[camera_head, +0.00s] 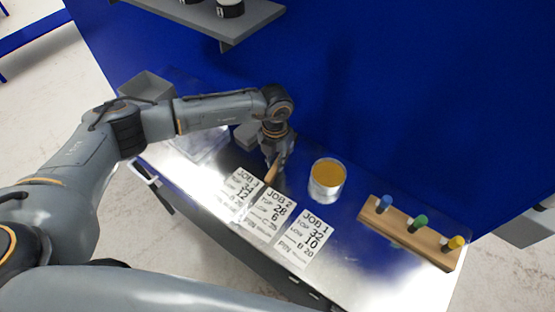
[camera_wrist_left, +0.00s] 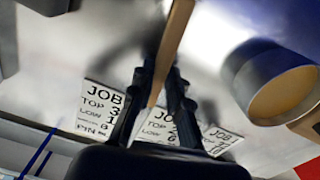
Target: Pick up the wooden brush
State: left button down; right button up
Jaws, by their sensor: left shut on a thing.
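The wooden brush (camera_head: 271,173) shows as a narrow tan piece below my left gripper (camera_head: 279,158), just above the job cards in the picture. In the left wrist view the brush (camera_wrist_left: 174,42) is a long tan wooden strip running up from between the two dark fingers of my left gripper (camera_wrist_left: 160,80). The fingers are shut on it. The rest of the brush is hidden by the gripper or cut off by the picture edge. I cannot tell whether it still touches the table. My right gripper is not in view.
A metal can (camera_head: 326,190) with an orange-yellow top stands right of the gripper. Job cards (camera_head: 270,214) lie in front. A wooden rack (camera_head: 399,238) holds blue, green and yellow pegs. A grey bin (camera_head: 147,86) sits at the left; a blue wall (camera_head: 400,100) stands behind.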

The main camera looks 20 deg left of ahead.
pick_arm(q)
jog(key=shift+a+r+b, duration=0.1)
jog(key=shift+r+b, duration=0.05)
jog(key=shift+b, duration=0.15)
jog(key=r, duration=0.2)
jog(key=r+b, duration=0.1)
jog(key=r, duration=0.1)
jog(key=r+b, duration=0.1)
jog(key=r, duration=0.1)
jog(key=shift+s+a+r, duration=0.1)
jog(key=shift+s, duration=0.2)
jog(key=s+a+b, duration=0.2)
jog(key=s+a, duration=0.1)
jog(key=s, duration=0.6)
jog(key=s+a+b, duration=0.3)
jog(key=s, duration=0.6)
jog(key=shift+a+b, duration=0.2)
jog(key=shift+b, duration=0.1)
jog(key=shift+r, duration=0.1)
dwell(0.5)
